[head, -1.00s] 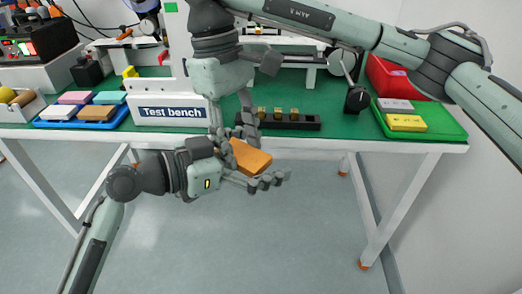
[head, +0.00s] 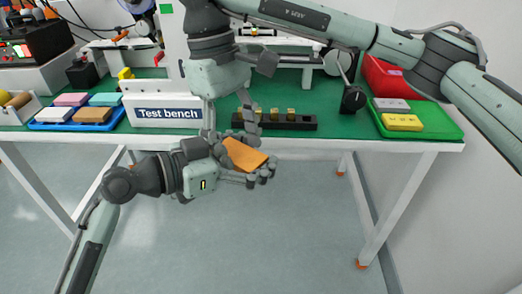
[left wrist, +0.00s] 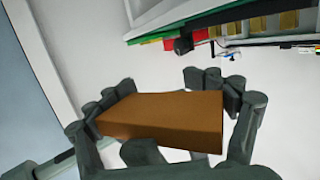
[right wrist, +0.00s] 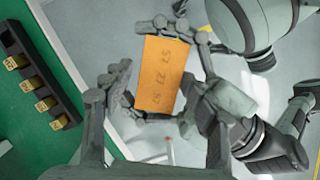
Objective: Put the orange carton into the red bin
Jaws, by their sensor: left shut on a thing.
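The orange carton (head: 245,155) is held in front of the bench's front edge. My left gripper (head: 262,172) is shut on it; the left wrist view shows the carton (left wrist: 165,120) between its fingers. My right gripper (head: 230,128) points down from above, close to the carton. In the right wrist view its fingers are spread apart, with the carton (right wrist: 163,75) showing between them; I cannot tell whether they touch it. The red bin (head: 383,78) stands at the back right of the bench, partly hidden behind my right arm.
A green tray (head: 447,125) with a grey and a yellow block lies in front of the red bin. A black rack (head: 290,122) with yellow pieces lies near the bench edge. A Test bench sign (head: 165,112) and a blue tray (head: 75,125) are at left.

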